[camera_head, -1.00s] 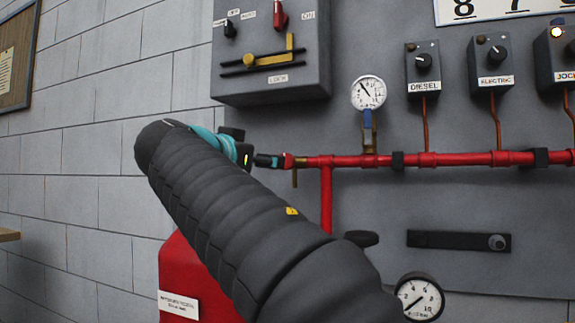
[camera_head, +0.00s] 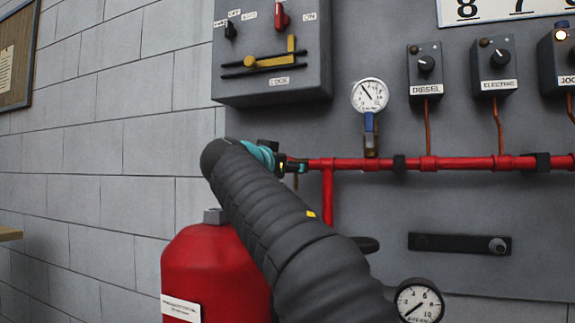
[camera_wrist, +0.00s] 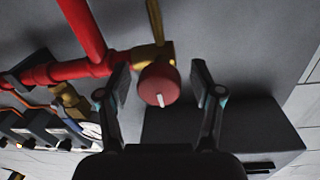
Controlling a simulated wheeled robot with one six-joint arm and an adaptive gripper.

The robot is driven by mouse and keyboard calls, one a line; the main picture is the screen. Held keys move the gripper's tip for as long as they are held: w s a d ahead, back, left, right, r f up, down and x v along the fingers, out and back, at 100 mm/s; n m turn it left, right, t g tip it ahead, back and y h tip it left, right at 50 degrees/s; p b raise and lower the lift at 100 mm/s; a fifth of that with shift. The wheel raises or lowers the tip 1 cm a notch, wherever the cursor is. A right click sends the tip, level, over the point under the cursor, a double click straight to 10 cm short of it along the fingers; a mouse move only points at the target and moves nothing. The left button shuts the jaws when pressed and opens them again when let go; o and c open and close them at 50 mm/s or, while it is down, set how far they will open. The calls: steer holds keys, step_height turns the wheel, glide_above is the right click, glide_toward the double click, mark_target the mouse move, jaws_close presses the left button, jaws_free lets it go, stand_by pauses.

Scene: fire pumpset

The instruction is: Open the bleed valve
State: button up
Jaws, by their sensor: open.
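The bleed valve's round red knob (camera_wrist: 158,86), with a white marker line, sits on a brass fitting (camera_wrist: 150,56) at the end of the red pipe in the wrist view. My gripper (camera_wrist: 161,80) is open, with one finger to each side of the knob. Gaps show between the fingers and the knob, and I cannot tell how deep it lies between them. In the head view my gripper (camera_head: 296,165) is at the left end of the red pipe (camera_head: 370,164). The knob is hidden there behind my gripper.
A grey control box (camera_head: 270,85) with a yellow lever hangs above my gripper. A pressure gauge (camera_head: 369,96) stands on the pipe to the right, beside the DIESEL switch box (camera_head: 425,70). A red tank (camera_head: 205,265) is below left. A second gauge (camera_head: 419,302) is at the bottom.

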steer(key=c, duration=1.2)
steer(key=shift+o, duration=0.2)
